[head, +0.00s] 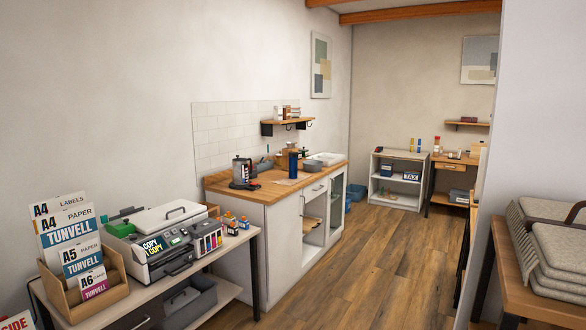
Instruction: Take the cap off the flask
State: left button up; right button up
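A dark blue upright cylinder (293,164), which looks like the flask, stands on the wooden counter (262,189) of the kitchenette in the middle distance. Its top is too small to make out, so I cannot tell the cap from the body. Neither of my grippers shows in the head view.
A kettle (242,171) stands on the counter, left of the flask. A printer (160,240) and a paper rack (75,285) are on a table at near left. Grey cushions (562,245) lie on a table at right. The wooden floor (375,270) between is clear.

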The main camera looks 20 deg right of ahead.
aim_at(293, 161)
jog(key=i+z, duration=0.35)
jog(key=i, duration=0.25)
jog(key=i+z, duration=0.3)
jog(key=i, duration=0.35)
jog(key=i+j+z, duration=0.35)
jog(key=i, duration=0.25)
jog(key=i+l+z, duration=0.2)
jog(key=i+z, duration=0.2)
jog(key=i, duration=0.65)
jog(key=i+j+z, duration=0.1)
jog(key=i+z, duration=0.35)
jog(key=i, duration=0.6)
jog(key=i+u, duration=0.15)
jog(key=i, duration=0.4)
jog(key=i+l+u, duration=0.2)
jog(key=i, duration=0.3)
